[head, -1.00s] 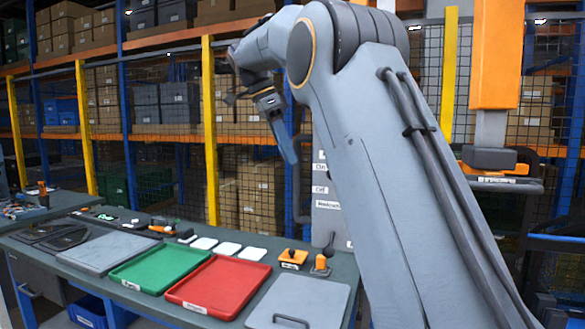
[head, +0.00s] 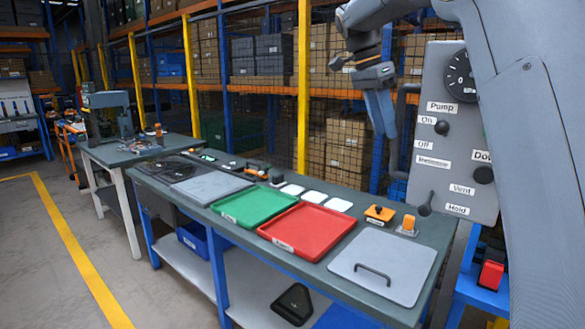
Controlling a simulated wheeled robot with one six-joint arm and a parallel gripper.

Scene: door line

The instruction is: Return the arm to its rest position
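My gripper (head: 379,112) hangs at the end of my arm in the upper right of the head view, in front of the shelving and just left of the grey control panel (head: 455,135). Its fingers point down and look close together, and nothing shows between them. The angle does not show whether it is open or shut. It is well above the workbench (head: 340,236), touching nothing that I can see. My arm links fill the right side of the view.
On the workbench are a green tray (head: 252,206), a red tray (head: 306,231), a grey plate with a handle (head: 384,266) and orange-topped parts (head: 380,213). Behind stands shelving with yellow posts (head: 303,90). The floor at left (head: 50,255) is clear.

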